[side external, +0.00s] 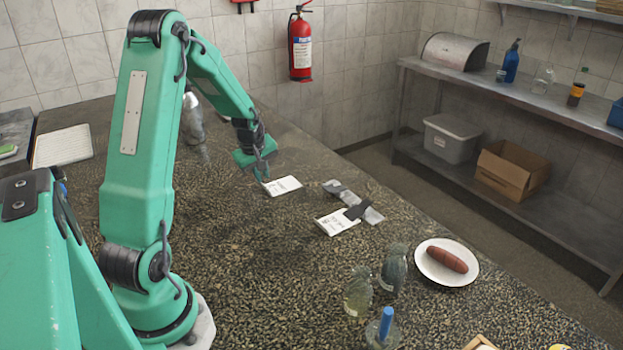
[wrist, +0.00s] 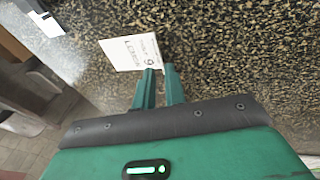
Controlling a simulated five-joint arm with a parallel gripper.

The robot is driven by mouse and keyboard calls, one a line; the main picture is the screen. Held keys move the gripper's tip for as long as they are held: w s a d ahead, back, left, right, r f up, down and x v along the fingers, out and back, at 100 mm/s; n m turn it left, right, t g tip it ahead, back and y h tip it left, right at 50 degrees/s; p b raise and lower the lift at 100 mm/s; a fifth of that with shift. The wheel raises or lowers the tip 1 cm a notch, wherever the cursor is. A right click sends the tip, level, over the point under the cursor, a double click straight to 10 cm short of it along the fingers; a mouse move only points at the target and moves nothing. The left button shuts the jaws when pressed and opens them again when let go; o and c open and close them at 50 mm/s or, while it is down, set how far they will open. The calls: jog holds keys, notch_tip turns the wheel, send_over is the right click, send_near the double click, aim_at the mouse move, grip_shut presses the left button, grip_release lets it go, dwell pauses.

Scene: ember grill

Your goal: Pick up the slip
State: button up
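A white paper slip (side external: 282,186) with dark print lies flat on the speckled counter, just below and to the right of my gripper (side external: 262,174). In the wrist view the slip (wrist: 128,50) lies just past my fingertips, its near right edge close to them. My gripper (wrist: 159,70) is open, with a narrow gap between its two green fingers and nothing between them. I cannot tell whether the fingertips touch the slip. A second white printed paper (side external: 338,222) lies nearer the camera.
A dark strip and a grey item (side external: 372,214) lie against the second paper. Glass bottles (side external: 358,292) and a plate with a sausage (side external: 428,268) stand at the front right. A metal shaker (side external: 192,118) stands behind my arm. The counter (side external: 240,235) left of the papers is clear.

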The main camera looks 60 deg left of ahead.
aim_at(265, 194)
jog(key=shift+x, duration=2.55)
grip_shut()
jog(key=shift+r, duration=0.8)
notch_tip(265, 194, up, 2)
jog(key=shift+r, duration=0.1)
jog(key=w+d+r, duration=0.2)
jog(key=d+r, duration=0.5)
jog(key=d, duration=0.4)
jog(key=shift+d+h, duration=0.25)
jog(key=shift+h, duration=0.15)
